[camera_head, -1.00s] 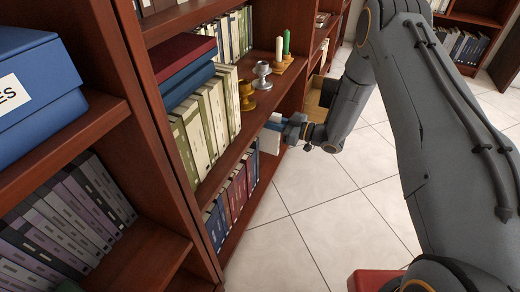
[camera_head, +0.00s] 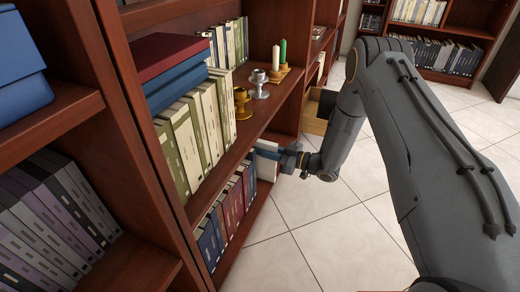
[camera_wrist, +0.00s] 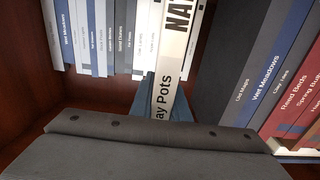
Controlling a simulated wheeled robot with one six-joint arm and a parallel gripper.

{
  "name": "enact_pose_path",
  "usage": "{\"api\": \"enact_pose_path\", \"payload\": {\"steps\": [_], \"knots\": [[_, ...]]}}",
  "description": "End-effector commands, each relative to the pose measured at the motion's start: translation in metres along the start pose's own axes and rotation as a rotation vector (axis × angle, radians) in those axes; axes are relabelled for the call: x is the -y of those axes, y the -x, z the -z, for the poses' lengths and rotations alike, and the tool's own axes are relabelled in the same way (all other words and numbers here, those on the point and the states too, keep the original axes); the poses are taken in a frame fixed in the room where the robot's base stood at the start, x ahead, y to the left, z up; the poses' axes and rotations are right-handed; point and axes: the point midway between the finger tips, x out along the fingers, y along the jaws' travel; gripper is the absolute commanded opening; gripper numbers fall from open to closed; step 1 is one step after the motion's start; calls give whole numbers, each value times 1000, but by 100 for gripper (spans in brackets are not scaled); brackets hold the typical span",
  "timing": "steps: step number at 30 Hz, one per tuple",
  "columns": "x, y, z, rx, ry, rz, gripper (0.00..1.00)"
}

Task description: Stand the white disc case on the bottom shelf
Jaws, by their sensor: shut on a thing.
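The white disc case (camera_head: 267,163) is held in my gripper (camera_head: 281,160) at the front of the bottom shelf (camera_head: 243,229) of the wooden bookcase. My gripper is shut on it. In the wrist view the white case (camera_wrist: 176,62) stands up in front of the lens, its spine lettering "NAT" and "ay Pots" partly showing. The case is between pale-spined cases on the left and dark books on the right. Whether its lower edge touches the shelf is hidden.
Dark books (camera_wrist: 235,55) stand close to the right in the wrist view; pale slim cases (camera_wrist: 95,35) stand on the left. The shelf above holds books (camera_head: 190,130), brass and silver candlesticks (camera_head: 259,82) and candles. An open drawer (camera_head: 315,115) juts out beyond.

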Motion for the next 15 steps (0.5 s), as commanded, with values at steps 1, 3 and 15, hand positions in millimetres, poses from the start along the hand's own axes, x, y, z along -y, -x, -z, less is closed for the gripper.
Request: {"api": "enact_pose_path", "payload": {"steps": [1, 3, 15], "knots": [[0, 0, -1, 0, 0, 0, 19], [0, 0, -1, 0, 0, 0, 30], [0, 0, 4, 0, 0, 0, 34]]}}
